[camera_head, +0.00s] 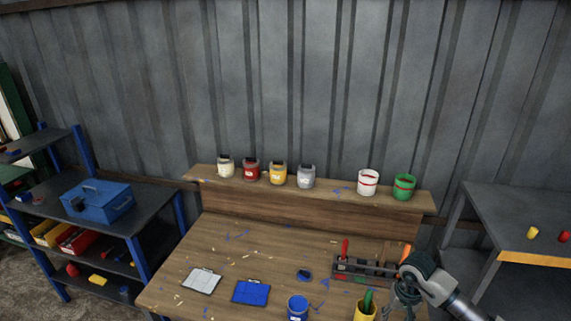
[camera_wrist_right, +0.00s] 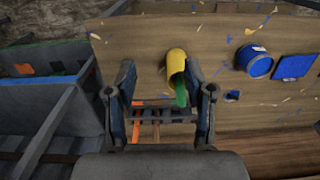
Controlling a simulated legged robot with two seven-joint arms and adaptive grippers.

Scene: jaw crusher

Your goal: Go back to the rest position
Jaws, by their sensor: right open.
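My right gripper (camera_head: 408,288) hangs over the right front part of the wooden workbench (camera_head: 225,250), beside the tool tray. In the right wrist view its two fingers (camera_wrist_right: 160,72) are spread apart with nothing held between them. A yellow cup (camera_wrist_right: 176,60) with a green item (camera_wrist_right: 181,92) in it shows beyond and between the fingers. The cup also shows in the head view (camera_head: 364,311), just left of the gripper. My left gripper is in neither view.
A tool tray (camera_head: 362,268) lies close to the right gripper. A blue can (camera_head: 297,309), blue board (camera_head: 251,292) and white board (camera_head: 201,281) lie on the bench. Several paint pots line the back ledge (camera_head: 335,194). A dark table (camera_head: 515,215) stands right, a shelf with a blue toolbox (camera_head: 97,203) left.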

